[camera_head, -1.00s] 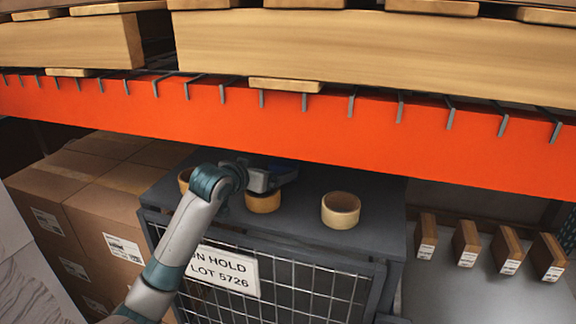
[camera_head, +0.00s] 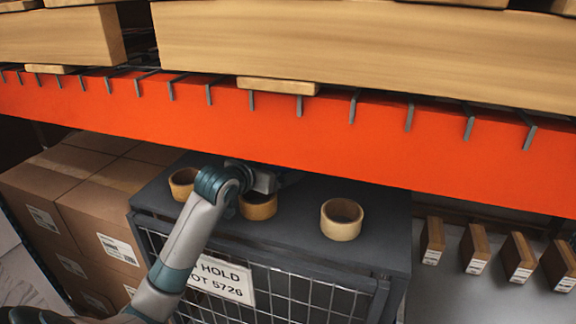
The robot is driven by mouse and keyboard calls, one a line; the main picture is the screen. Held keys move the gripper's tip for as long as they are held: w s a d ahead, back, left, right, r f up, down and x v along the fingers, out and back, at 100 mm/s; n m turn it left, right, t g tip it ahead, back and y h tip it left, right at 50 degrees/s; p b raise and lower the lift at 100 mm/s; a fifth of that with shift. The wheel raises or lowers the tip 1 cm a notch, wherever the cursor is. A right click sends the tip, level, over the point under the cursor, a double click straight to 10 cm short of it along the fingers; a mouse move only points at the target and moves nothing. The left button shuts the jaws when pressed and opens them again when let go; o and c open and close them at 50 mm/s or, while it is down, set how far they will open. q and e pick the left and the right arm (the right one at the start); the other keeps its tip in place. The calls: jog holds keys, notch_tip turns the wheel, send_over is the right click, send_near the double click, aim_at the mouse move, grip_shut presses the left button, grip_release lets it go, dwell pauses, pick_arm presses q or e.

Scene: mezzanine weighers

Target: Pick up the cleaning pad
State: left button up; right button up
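I cannot make out a cleaning pad; the area beyond my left gripper is partly hidden by the gripper and the orange beam. My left gripper (camera_head: 284,179) is over the dark top of the cage (camera_head: 300,215), just behind the middle tape roll (camera_head: 258,208). Its fingers are small, dark and pointed away to the right, so I cannot tell whether they are open or shut, or hold anything. My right gripper is not in view.
A tape roll (camera_head: 183,184) stands left of my wrist and another (camera_head: 341,219) to the right. Cartons (camera_head: 95,205) stand left; several small boxes (camera_head: 475,249) stand right. The cage top's right side has free room.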

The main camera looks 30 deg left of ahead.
pick_arm(q)
jog(key=shift+w+f, duration=0.15)
jog(key=shift+w, duration=0.15)
jog(key=shift+s, duration=0.1)
jog(key=shift+s+r, duration=0.25)
jog(key=shift+s, duration=0.05)
jog(key=shift+w+f, duration=0.15)
jog(key=shift+w, duration=0.05)
jog(key=c, duration=0.8)
jog(key=shift+s, duration=0.1)
jog(key=c, duration=0.4)
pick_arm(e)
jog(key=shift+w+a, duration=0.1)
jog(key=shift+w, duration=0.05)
